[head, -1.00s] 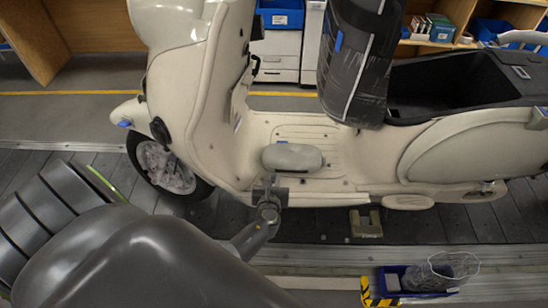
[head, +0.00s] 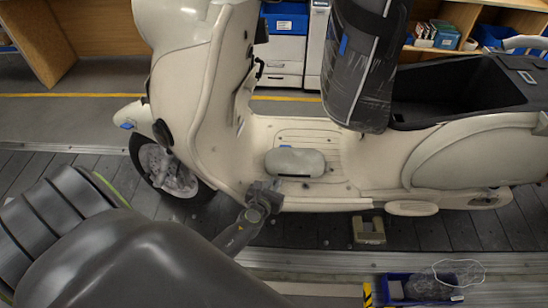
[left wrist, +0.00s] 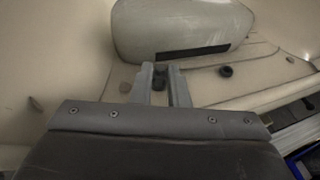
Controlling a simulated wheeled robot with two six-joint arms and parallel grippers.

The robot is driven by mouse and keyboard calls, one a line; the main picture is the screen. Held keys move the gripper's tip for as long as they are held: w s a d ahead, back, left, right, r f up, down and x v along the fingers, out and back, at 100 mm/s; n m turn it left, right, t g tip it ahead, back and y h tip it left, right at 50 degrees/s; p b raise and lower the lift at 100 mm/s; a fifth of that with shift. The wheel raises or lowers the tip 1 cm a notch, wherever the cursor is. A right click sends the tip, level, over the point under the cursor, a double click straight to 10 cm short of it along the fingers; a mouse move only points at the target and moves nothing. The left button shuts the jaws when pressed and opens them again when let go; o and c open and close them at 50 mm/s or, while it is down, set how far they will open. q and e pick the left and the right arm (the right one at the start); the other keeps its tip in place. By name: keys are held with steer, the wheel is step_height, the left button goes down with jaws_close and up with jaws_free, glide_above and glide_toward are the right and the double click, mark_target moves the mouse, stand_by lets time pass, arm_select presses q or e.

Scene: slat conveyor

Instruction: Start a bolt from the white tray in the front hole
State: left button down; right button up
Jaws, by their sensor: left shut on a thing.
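My left gripper (head: 268,187) is at the near edge of the cream scooter's floorboard (head: 345,185), just in front of a pale grey rounded object (head: 296,162). In the left wrist view the left gripper (left wrist: 160,76) is shut on a small dark bolt (left wrist: 159,82), held between its fingertips. A dark round spot (left wrist: 226,71) shows on the floorboard to the right; I cannot tell if it is a hole or a bolt head. I cannot make out a white tray or be sure of the front hole. My right gripper is not in view.
The rounded object (left wrist: 182,32) stands close beyond the fingertips. A dark wrapped seat (head: 358,65) rises over the floorboard. A blue bin (head: 410,288) and an olive block (head: 368,229) lie on the near side. The slat conveyor (head: 325,232) is clear between.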

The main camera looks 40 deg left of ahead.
arm_select(q)
steer(key=shift+s+a+f+m+h+b, duration=0.1)
steer(key=shift+a+f+m+h+b, duration=0.1)
steer(key=shift+m+h+b, duration=0.35)
steer(key=shift+a+r+m+h+b, duration=0.15)
steer(key=shift+m+h+b, duration=0.6)
steer(key=shift+h, duration=0.4)
steer(key=c, duration=1.3)
jaws_free()
